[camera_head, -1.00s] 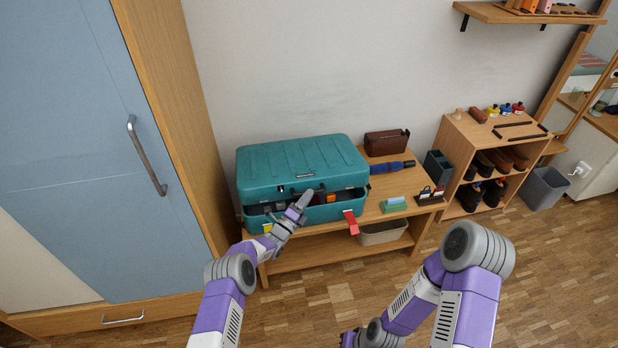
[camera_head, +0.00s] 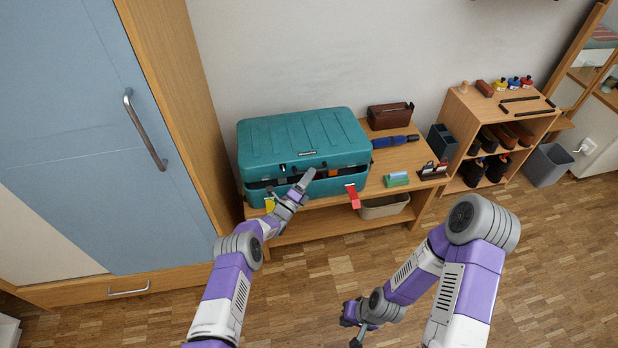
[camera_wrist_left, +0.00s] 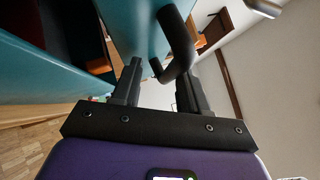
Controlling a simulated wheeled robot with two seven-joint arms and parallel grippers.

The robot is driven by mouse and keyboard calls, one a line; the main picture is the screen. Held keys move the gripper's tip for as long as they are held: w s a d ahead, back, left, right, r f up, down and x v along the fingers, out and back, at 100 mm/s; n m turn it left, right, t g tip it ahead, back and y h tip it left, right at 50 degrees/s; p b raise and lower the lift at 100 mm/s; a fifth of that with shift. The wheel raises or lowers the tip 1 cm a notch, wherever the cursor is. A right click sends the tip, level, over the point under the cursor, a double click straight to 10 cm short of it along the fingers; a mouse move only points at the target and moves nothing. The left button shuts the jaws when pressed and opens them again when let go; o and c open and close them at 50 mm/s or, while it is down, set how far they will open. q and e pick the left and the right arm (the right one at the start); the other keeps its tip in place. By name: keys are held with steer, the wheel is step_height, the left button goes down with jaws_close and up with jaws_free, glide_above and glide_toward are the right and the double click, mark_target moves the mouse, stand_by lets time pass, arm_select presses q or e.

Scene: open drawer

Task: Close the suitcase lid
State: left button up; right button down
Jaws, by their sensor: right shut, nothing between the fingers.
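A teal suitcase stands on a low wooden bench. Its lid (camera_head: 290,136) is tilted low over the base (camera_head: 330,188), leaving a narrow gap at the front with dark and orange contents inside. My left gripper (camera_head: 306,180) is at the front of the lid. In the left wrist view its fingers (camera_wrist_left: 160,88) are apart, with the dark curved handle (camera_wrist_left: 177,38) reaching between their tips; I cannot tell whether they touch it. A yellow latch (camera_head: 269,205) and a red latch (camera_head: 353,196) hang at the front. My right gripper (camera_head: 354,338) is shut and empty, low over the floor.
The bench (camera_head: 315,230) also bears a brown case (camera_head: 390,116), a blue rolled item (camera_head: 395,141) and a green block (camera_head: 397,180). A blue wardrobe (camera_head: 70,130) stands left. A shoe shelf (camera_head: 512,98) and grey bin (camera_head: 546,166) are right. The front floor is open.

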arm_select(q)
steer(key=shift+w+a+r, duration=0.1)
steer(key=shift+w+a, duration=0.05)
steer(key=shift+a, duration=0.15)
steer(key=p+v, duration=0.3)
steer(key=v, duration=0.4)
steer(key=shift+s, duration=0.4)
steer(key=shift+d, duration=0.15)
